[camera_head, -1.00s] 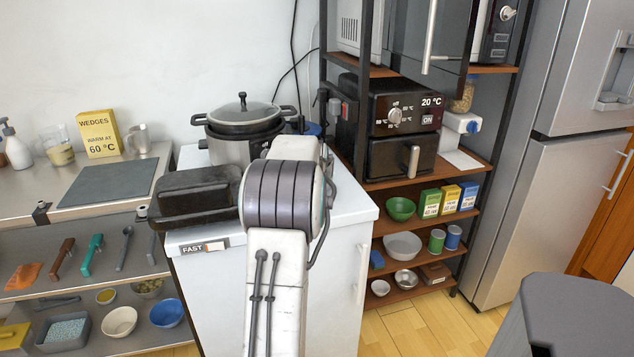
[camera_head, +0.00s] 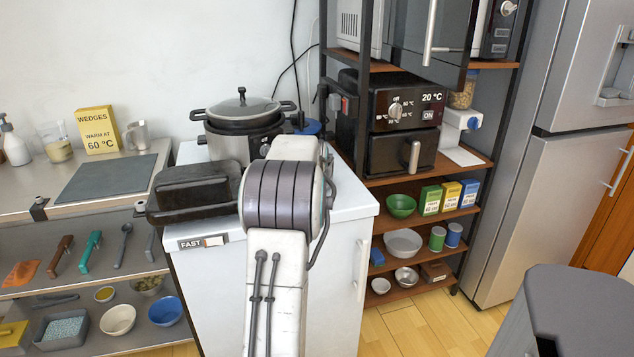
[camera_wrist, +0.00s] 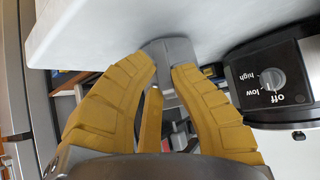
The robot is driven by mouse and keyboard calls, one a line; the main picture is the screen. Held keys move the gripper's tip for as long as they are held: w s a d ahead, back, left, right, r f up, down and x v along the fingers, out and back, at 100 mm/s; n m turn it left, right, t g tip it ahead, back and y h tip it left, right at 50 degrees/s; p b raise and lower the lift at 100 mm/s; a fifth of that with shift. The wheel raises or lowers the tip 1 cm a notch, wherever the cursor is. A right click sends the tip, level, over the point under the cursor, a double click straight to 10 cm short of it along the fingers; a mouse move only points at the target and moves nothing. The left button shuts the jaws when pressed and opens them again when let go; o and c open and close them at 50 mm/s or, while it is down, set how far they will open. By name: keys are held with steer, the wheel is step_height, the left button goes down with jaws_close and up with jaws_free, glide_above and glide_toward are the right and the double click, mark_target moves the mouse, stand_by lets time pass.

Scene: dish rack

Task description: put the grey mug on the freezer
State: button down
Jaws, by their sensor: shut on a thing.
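In the wrist view, the yellow fingers of my gripper (camera_wrist: 172,66) are closed around a grey thing (camera_wrist: 171,52), which I take to be the grey mug; only a small part shows. It is beside the edge of a white top. In the head view my own arm hides the gripper and what it holds. The freezer, which I take to be the white cabinet with the FAST label (camera_head: 330,290), stands in the middle; its white top also shows in the wrist view (camera_wrist: 90,25).
A cooker (camera_head: 232,145) and a black lidded dish (camera_head: 193,190) stand on the white top; the cooker's knob (camera_wrist: 272,79) shows in the wrist view. A shelf unit (camera_head: 428,228) is at right. A worktop with a WEDGES box (camera_head: 97,131) is at left.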

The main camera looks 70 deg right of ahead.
steer(key=shift+f, duration=0.1)
stand_by(0.5)
steer(key=c, duration=1.2)
jaws_free()
steer(key=shift+o, duration=0.2)
steer(key=shift+a+f, duration=0.1)
steer(key=shift+f, duration=0.1)
steer(key=shift+r, duration=0.1)
steer(key=c, duration=0.4)
steer(key=shift+r, duration=0.1)
steer(key=shift+s+a+r, duration=0.2)
steer(key=shift+a+r, duration=0.25)
steer(key=shift+a, duration=0.05)
